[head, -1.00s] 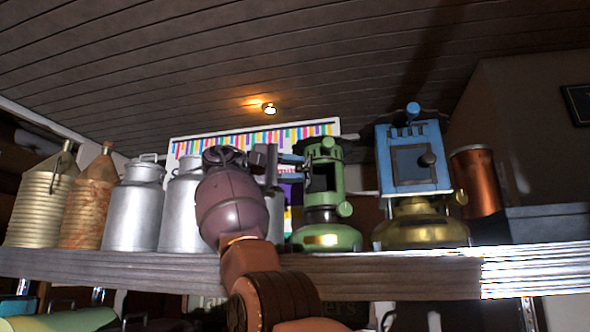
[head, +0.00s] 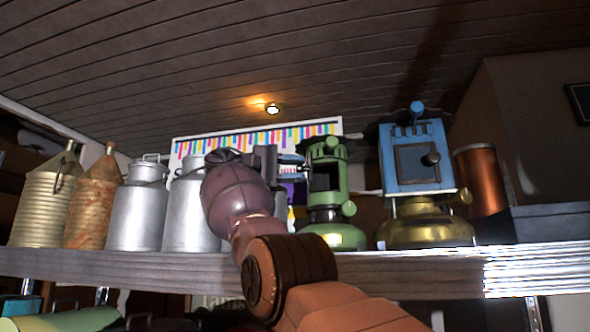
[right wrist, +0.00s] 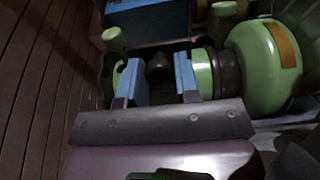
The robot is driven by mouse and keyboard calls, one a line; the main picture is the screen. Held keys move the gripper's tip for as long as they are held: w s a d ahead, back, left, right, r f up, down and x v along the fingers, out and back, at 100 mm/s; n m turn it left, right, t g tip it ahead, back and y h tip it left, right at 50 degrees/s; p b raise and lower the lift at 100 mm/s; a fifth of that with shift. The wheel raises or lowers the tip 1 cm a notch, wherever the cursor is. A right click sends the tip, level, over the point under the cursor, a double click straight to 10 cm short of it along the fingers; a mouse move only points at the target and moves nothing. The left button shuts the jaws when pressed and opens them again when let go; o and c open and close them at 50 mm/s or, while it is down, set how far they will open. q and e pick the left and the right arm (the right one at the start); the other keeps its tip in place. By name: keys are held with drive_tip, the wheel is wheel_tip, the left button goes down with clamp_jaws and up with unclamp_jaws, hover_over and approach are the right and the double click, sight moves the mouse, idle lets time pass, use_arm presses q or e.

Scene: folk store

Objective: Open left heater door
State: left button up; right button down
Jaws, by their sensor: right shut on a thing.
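The left heater is green (head: 329,212) and stands on the shelf, with a dark front opening in its upper body. It also shows in the right wrist view (right wrist: 265,65), lying sideways. My right gripper (head: 290,168) is just left of that opening, its arm coming up from below. In the right wrist view its blue fingers (right wrist: 160,80) are shut on a dark round knob (right wrist: 158,70), which looks like the door's handle. The door itself is mostly hidden behind my gripper in the head view; it appears swung out to the left. My left gripper is out of view.
A blue heater (head: 416,155) with a brass base stands to the right, its panel closed. A copper cylinder (head: 480,180) is beyond it. Milk cans (head: 138,208) and jugs (head: 92,200) fill the left of the shelf (head: 120,268).

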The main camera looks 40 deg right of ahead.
drive_tip(key=c, duration=0.8)
unclamp_jaws()
drive_tip(key=shift+c, duration=0.2)
drive_tip(key=shift+s+d+n+t+h, duration=0.1)
drive_tip(key=shift+s+n+t+h, duration=0.1)
drive_tip(key=shift+n+t+h, duration=0.4)
